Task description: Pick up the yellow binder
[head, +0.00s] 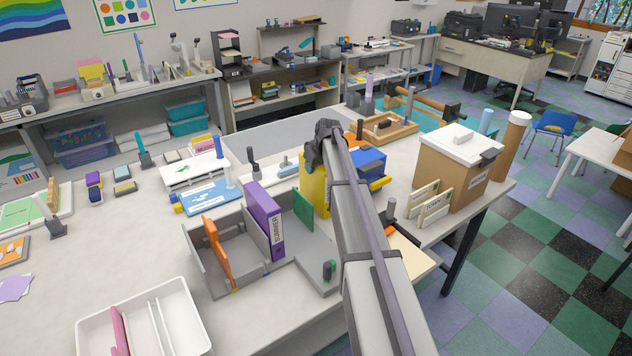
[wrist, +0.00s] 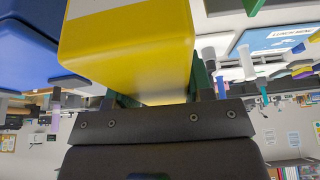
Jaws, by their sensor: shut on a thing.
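The yellow binder (head: 313,186) stands upright behind my arm in the head view, at the back of the grey organizer; its right part is hidden by the arm. My gripper (head: 326,143) is at its top, partly hidden by my own wrist. In the wrist view the yellow binder (wrist: 130,50) fills the space between the two fingers of my gripper (wrist: 155,92), which is shut on it. A pale label band shows on it there. I cannot tell whether its bottom edge touches anything.
The grey organizer (head: 205,262) holds a purple binder (head: 265,222), an orange upright piece (head: 216,248) and a green one (head: 303,211).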

